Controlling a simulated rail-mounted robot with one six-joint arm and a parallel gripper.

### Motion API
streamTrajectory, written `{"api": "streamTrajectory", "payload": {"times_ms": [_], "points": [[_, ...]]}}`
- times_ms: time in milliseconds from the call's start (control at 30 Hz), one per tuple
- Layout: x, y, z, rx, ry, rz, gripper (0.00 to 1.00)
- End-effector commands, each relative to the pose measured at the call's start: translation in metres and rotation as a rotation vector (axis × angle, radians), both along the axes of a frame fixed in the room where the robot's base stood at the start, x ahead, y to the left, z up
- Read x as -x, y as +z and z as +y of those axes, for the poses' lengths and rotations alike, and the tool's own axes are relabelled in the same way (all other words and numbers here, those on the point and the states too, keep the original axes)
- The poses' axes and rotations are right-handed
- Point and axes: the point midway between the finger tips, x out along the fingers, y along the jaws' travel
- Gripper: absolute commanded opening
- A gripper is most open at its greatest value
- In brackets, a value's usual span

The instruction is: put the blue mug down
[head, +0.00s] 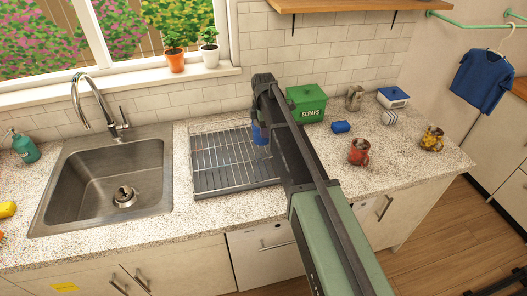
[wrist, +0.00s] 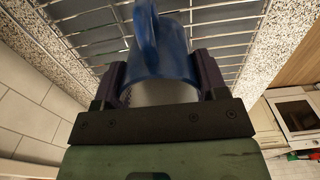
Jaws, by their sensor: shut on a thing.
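The blue mug (wrist: 172,52) is between the two fingers of my gripper (wrist: 160,75) in the wrist view, with its handle toward the upper left. My gripper is shut on it. In the head view the blue mug (head: 259,136) shows only in part at the right side of the drying rack (head: 222,165), with my arm covering the rest. The rack's wires lie behind the mug in the wrist view. I cannot tell whether the mug touches the rack. The gripper's fingertips are hidden in the head view.
A steel sink (head: 105,180) with a faucet is left of the rack. The rack's left and middle are bare.

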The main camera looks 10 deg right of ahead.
Motion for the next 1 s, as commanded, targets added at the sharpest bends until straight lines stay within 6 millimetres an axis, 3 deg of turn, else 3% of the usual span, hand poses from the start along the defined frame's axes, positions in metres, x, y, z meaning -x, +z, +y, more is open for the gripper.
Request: {"api": "streamTrajectory", "payload": {"times_ms": [167, 367, 733, 767, 900, 1000], "points": [[0.000, -0.008, 0.000, 0.000, 0.000, 0.000, 0.34], [0.000, -0.049, 0.000, 0.000, 0.000, 0.000, 0.34], [0.000, -0.049, 0.000, 0.000, 0.000, 0.000, 0.34], [0.000, -0.048, 0.000, 0.000, 0.000, 0.000, 0.67], [0.000, -0.047, 0.000, 0.000, 0.000, 0.000, 0.89], [0.000, -0.047, 0.000, 0.000, 0.000, 0.000, 0.91]]}}
